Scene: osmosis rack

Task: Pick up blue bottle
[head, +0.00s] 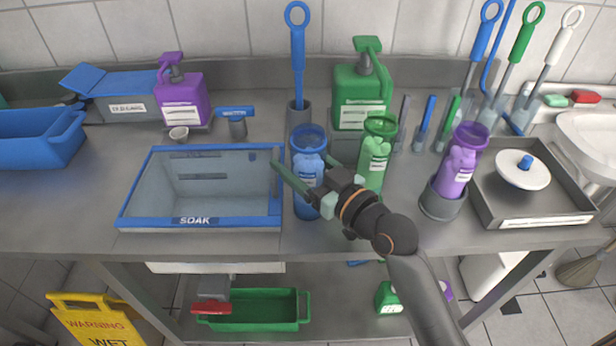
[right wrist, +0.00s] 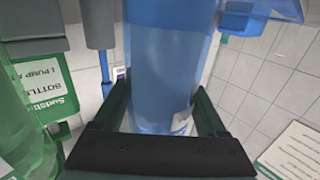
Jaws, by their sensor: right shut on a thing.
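The blue bottle (head: 308,142) stands upright at the counter's front, just right of the soak tray, with a wide funnel-like top. My right gripper (head: 305,180) comes in from the lower right and is shut on the blue bottle, one finger on each side of its body. In the right wrist view the blue bottle (right wrist: 170,70) fills the space between the two green fingers. Whether its base touches the counter is hard to tell. My left gripper is not in view.
A blue-rimmed soak tray (head: 200,222) lies close left. A green bottle (head: 374,160) stands close right, behind my arm. A purple bottle (head: 458,170) sits in a grey holder further right. A green pump bottle (head: 358,95) and a blue-handled brush (head: 298,60) stand behind.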

